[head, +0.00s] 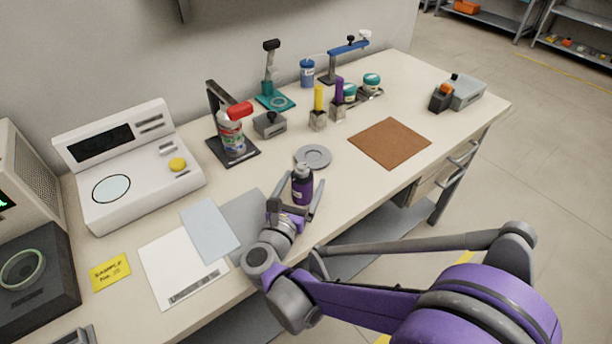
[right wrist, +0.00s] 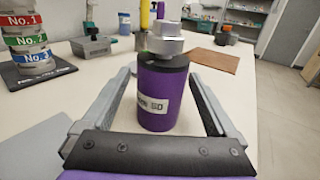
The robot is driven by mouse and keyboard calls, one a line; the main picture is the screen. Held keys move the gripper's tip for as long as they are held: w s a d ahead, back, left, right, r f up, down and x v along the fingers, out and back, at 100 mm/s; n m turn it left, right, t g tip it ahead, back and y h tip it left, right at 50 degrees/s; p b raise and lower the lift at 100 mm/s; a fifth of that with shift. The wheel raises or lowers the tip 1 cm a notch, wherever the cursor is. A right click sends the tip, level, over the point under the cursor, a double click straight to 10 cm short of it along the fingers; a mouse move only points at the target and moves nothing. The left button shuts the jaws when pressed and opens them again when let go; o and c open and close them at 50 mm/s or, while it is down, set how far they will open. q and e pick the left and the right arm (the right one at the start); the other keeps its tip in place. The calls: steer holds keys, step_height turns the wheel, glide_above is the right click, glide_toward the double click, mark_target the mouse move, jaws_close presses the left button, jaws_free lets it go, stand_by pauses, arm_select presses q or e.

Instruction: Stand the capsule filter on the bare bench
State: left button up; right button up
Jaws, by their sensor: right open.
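The capsule filter (head: 302,188) is a dark purple cylinder with a white label and a grey cap, upright near the bench's front edge. In the right wrist view the capsule filter (right wrist: 160,88) stands between the fingers. My right gripper (head: 297,192) is open, with one finger on each side of it; in the right wrist view (right wrist: 160,80) gaps show beside its body. Its base is partly hidden by the gripper. The bench (head: 375,190) is pale, with bare surface to the right of the filter. My left gripper is not in view.
A grey round dish (head: 313,157) lies just behind the filter, and a brown mat (head: 390,142) lies farther right. Papers (head: 180,262) and a grey sheet (head: 243,218) lie to the left.

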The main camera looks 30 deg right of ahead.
steer(key=v, duration=0.9)
steer(key=shift+p, duration=0.4)
steer(key=shift+s+a, duration=0.15)
